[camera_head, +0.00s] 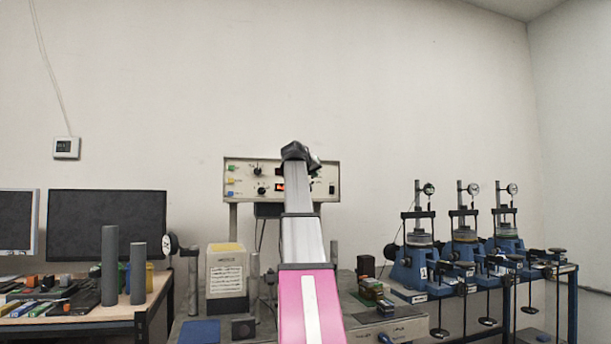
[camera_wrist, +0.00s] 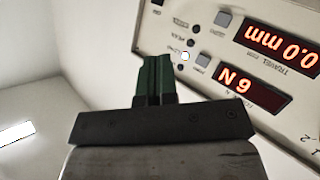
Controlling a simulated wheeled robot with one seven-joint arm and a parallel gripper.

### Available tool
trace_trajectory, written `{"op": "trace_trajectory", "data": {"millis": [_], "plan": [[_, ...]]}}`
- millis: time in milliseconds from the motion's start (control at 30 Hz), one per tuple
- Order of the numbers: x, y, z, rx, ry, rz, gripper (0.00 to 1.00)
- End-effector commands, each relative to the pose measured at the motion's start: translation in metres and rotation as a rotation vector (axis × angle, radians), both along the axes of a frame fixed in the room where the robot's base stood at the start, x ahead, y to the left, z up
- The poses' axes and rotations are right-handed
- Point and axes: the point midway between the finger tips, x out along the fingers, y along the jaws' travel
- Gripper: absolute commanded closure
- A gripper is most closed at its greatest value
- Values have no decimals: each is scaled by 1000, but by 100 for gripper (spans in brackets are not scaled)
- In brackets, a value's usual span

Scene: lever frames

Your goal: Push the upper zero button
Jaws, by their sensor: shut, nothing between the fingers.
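The button lettering is too small to read. My gripper (camera_wrist: 155,58) is shut and empty, its green fingers left of the second button and apart from both buttons in the picture. In the head view my arm hides the panel's middle.
Small knobs (camera_head: 258,170) and coloured sockets (camera_head: 232,181) lie on the panel's left side. A cream box (camera_head: 226,272) stands below left. Monitors (camera_head: 107,228) are at the left and blue test rigs (camera_head: 409,268) at the right. The wall above is clear.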

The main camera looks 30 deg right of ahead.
Motion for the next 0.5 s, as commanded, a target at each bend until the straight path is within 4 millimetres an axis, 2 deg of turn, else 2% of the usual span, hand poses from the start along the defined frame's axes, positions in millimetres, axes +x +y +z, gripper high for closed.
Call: {"op": "trace_trajectory", "data": {"millis": [500], "plan": [[58, -14, 1, 0, 1, 0, 100]]}}
